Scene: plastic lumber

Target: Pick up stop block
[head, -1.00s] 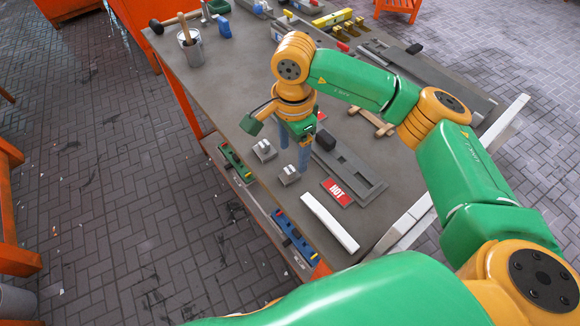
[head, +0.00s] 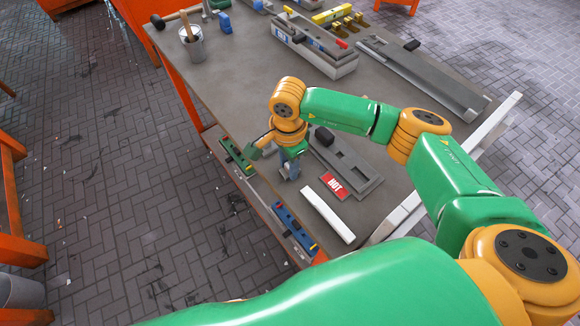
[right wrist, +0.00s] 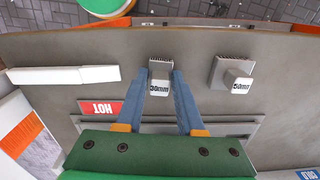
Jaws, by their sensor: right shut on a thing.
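A small grey stop block (right wrist: 159,87) with a white label that seems to read 38mm stands on the tabletop near its edge. My right gripper (head: 288,174) points down at it, and its two blue fingers (right wrist: 165,76) are shut on the block in the right wrist view. The block appears to be at table level; any gap beneath it cannot be told. A second grey stop block (right wrist: 232,78), with a similar label, stands apart to the right in the right wrist view. My left gripper is not in view.
A white bar (head: 327,215) and a red HOT sign (head: 334,186) lie near the gripper, beside a grey channel (head: 347,166). Blue and green tools hang along the bench side.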

